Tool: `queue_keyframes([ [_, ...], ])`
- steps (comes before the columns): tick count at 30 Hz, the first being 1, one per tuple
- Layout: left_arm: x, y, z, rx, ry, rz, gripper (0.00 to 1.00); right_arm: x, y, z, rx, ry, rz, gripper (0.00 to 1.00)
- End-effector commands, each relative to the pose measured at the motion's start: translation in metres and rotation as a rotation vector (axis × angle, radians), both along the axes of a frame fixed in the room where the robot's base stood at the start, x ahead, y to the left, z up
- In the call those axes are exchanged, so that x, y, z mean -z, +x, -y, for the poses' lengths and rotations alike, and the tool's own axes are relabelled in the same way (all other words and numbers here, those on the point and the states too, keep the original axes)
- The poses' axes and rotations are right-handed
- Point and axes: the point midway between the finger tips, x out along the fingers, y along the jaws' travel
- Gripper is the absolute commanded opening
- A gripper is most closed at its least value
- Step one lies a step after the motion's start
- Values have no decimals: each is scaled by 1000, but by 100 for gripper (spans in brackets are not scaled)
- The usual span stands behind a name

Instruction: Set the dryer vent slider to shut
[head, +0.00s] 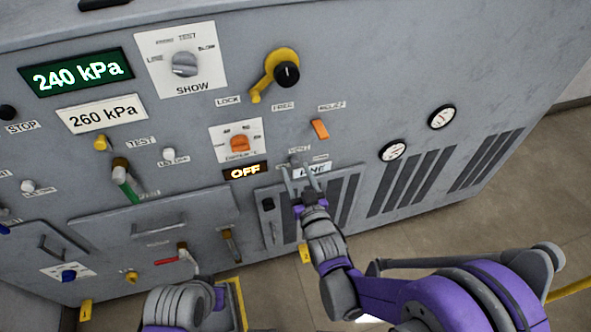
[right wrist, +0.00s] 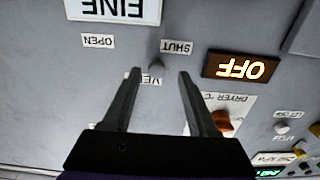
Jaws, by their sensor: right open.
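The dryer vent slider shows as a small grey knob (right wrist: 155,64) in the right wrist view, which is upside down. It lies between the OPEN label (right wrist: 98,41) and the SHUT label (right wrist: 177,47), closer to SHUT. The VENT label (right wrist: 150,79) is partly hidden by a finger. My right gripper (right wrist: 159,75) is open and empty, its two fingertips either side of the knob's line and just short of it; contact is not visible. In the head view my right gripper (head: 300,171) is at the panel, below the slider. My left gripper is out of view.
The FINE sign (head: 311,171) is right at my right gripper. The lit OFF display (head: 245,171) and orange dryer knob (head: 240,143) are to its left. An orange switch (head: 319,129) is above. Vent grilles (head: 402,182) are to the right.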

Motion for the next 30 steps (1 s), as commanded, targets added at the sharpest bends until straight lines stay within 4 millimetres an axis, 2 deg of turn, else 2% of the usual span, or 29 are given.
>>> queue_keyframes([
  [9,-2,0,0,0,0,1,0,0,-61,20,0,1,0,59],
  [15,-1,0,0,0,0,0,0,0,-85,28,-1,0,0,59],
  [20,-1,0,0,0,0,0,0,0,-91,29,-1,0,0,59],
  [30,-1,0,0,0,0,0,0,0,-91,29,-1,0,0,59],
])
